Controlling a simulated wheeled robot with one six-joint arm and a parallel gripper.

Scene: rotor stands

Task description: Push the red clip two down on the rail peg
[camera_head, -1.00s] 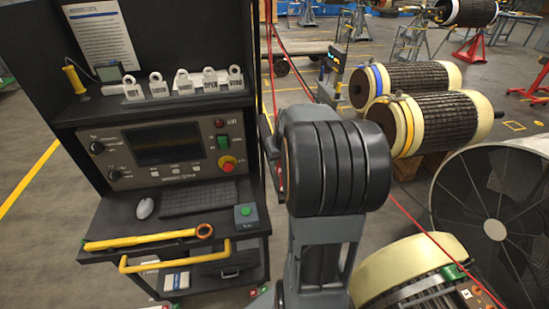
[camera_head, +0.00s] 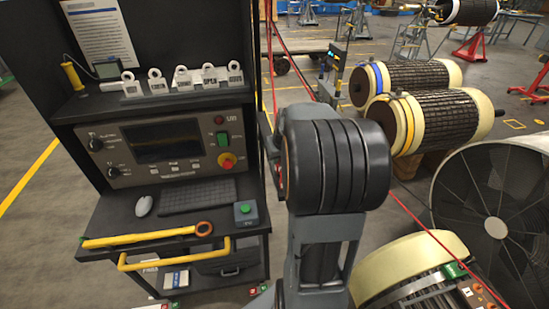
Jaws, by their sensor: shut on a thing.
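My arm, with a large black ribbed joint and grey links, fills the middle of the head view. My gripper cannot be made out; the arm may hide it. A small red part (camera_head: 281,172) shows at the left edge of the black joint, too small to identify. Small red and green pieces (camera_head: 258,288) show low, beside the cabinet's foot. At the lower right, a cream-ended rotor (camera_head: 412,262) carries a green clip (camera_head: 455,270) and small orange-red pieces (camera_head: 489,293). I cannot tell which piece is red clip two, and no rail peg is clearly visible.
A black control cabinet (camera_head: 107,232) stands at left, with a yellow wrench (camera_head: 140,238) on its shelf and a yellow handle (camera_head: 172,262) in front. Two rotors (camera_head: 415,75) (camera_head: 440,118) lie behind at right. A large fan (camera_head: 497,215) and a slanting red line (camera_head: 425,228) are at right.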

